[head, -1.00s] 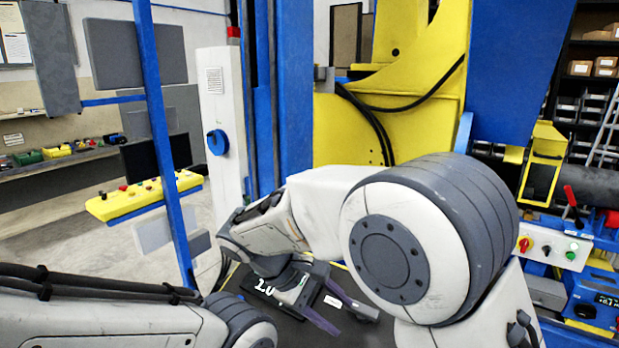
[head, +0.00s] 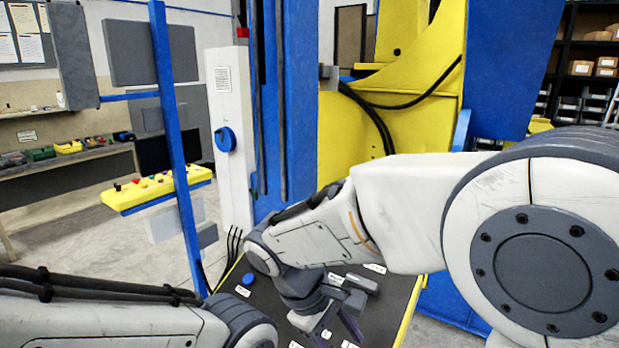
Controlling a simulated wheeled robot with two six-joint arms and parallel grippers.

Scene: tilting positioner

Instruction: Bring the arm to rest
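My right arm comes in from the right, with its large pale elbow joint close to the camera. Its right gripper (head: 335,328) points down over a dark panel top (head: 385,310) with yellow edges. The two dark fingers look apart, with a bit of the panel and a white label showing between them. I see nothing held. My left arm lies low across the lower left corner, and its gripper is out of the picture.
A blue button (head: 248,279) and several white labels sit on the panel. A blue post (head: 176,130) and a yellow control box (head: 155,188) stand at the left. A white cabinet (head: 230,140) and the yellow positioner frame (head: 345,135) stand behind. Floor shows at the left.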

